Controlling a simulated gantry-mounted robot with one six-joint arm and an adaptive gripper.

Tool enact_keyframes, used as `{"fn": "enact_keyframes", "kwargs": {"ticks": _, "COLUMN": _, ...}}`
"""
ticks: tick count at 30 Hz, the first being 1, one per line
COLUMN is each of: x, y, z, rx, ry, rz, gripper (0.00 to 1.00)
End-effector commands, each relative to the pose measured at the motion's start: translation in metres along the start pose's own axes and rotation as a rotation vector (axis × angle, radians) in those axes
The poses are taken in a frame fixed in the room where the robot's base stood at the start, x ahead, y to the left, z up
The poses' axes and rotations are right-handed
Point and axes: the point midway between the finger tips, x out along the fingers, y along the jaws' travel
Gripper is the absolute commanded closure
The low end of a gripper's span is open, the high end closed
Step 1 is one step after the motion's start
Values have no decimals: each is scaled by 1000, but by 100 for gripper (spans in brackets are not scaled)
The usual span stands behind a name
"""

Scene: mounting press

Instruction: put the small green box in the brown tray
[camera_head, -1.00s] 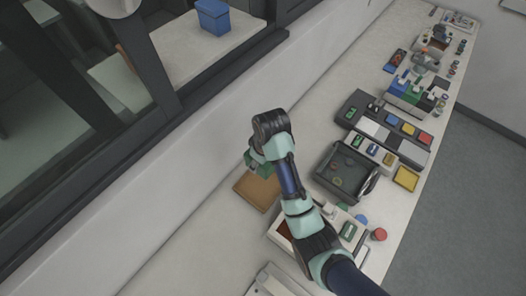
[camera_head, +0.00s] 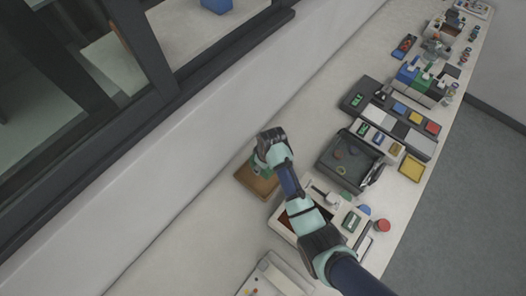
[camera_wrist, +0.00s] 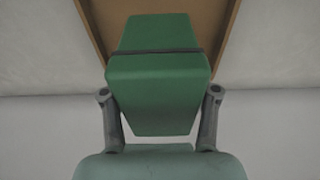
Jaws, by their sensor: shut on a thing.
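The small green box (camera_wrist: 155,95) is held between the two fingers of my gripper (camera_wrist: 160,100) in the wrist view. It has a dark seam near its far end. The brown tray (camera_wrist: 221,22) lies beyond the box in that view, with its side rims on both sides. In the head view the brown tray (camera_head: 248,183) lies on the counter near the wall. My gripper (camera_head: 261,168) is over the tray's upper part, with the box mostly hidden by the arm. I cannot tell whether the box touches the tray floor.
A dark grey tray (camera_head: 328,166) with small items stands right of the brown tray. A white-rimmed box (camera_head: 276,222) with a dark red inside stands below it, partly behind my arm. The wall (camera_head: 165,175) runs close on the left. Bare counter (camera_head: 190,235) lies below the brown tray.

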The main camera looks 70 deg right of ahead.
Motion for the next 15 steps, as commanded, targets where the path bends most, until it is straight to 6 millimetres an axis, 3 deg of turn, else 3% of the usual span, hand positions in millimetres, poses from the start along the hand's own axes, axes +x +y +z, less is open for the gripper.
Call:
{"fn": "enact_keyframes", "kwargs": {"ticks": 9, "x": 41, "y": 0, "z": 6, "rx": -1, "ry": 0, "rz": 0, "gripper": 91}}
{"fn": "enact_keyframes", "kwargs": {"ticks": 15, "x": 41, "y": 0, "z": 6, "rx": -1, "ry": 1, "rz": 0, "gripper": 91}}
